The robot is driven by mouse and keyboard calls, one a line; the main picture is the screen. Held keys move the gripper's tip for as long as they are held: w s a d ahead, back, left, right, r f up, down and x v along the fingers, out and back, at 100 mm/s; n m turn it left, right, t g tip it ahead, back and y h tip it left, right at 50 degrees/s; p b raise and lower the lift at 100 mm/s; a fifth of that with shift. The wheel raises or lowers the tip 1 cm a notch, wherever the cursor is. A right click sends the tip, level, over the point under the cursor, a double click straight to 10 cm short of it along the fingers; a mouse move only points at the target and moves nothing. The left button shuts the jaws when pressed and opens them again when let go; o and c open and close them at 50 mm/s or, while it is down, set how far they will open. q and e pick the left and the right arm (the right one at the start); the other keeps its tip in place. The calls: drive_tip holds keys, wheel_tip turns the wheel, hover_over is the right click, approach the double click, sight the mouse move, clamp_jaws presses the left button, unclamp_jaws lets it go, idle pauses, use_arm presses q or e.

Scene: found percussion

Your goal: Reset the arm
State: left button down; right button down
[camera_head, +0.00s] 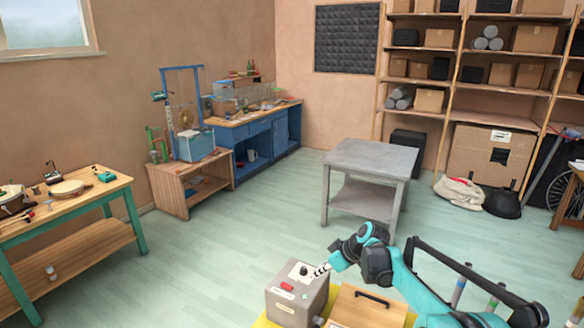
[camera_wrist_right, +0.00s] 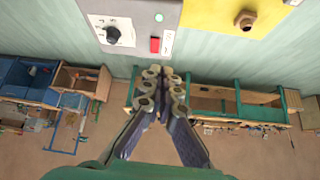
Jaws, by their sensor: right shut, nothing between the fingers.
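My right gripper (camera_head: 319,271) is at the lower middle of the head view, just above the top right of a grey box (camera_head: 287,307). Its fingers are shut and empty; they also show closed together in the right wrist view (camera_wrist_right: 165,72). The box has a black knob and a red button on it. In the right wrist view the grey box (camera_wrist_right: 135,9) is at the top edge, beyond the fingertips. Whether the fingertips touch the box I cannot tell. My right arm reaches in from the lower right. My left gripper is not in view.
A wooden box with a black handle (camera_head: 366,311) stands right of the grey box, by a yellow surface (camera_head: 263,322). A grey table (camera_head: 368,160) stands behind. A workbench (camera_head: 105,190) is at left, shelves (camera_head: 455,60) at back right. The floor between is clear.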

drive_tip(key=s+d+r+m+h+b, duration=0.2)
drive_tip(key=s+r+m, duration=0.15)
drive_tip(key=s, duration=0.75)
drive_tip(key=s+d+f+m+t+h+b, duration=0.1)
drive_tip(key=s+d+f+m, duration=0.1)
drive_tip(key=s, duration=0.6)
drive_tip(key=s+d+f+m+t+h+b, duration=0.1)
drive_tip(key=s+d+f+m, duration=0.1)
drive_tip(key=s, duration=0.6)
drive_tip(key=s+d+f+m+t+h+b, duration=0.1)
drive_tip(key=s+d+f+m+h, duration=0.1)
drive_tip(key=s, duration=0.6)
wheel_tip(320, 180, down, 2)
drive_tip(key=shift+s+d+f+m+b, duration=0.1)
drive_tip(key=shift+s+d+m+b, duration=0.25)
drive_tip(key=shift+m, duration=0.2)
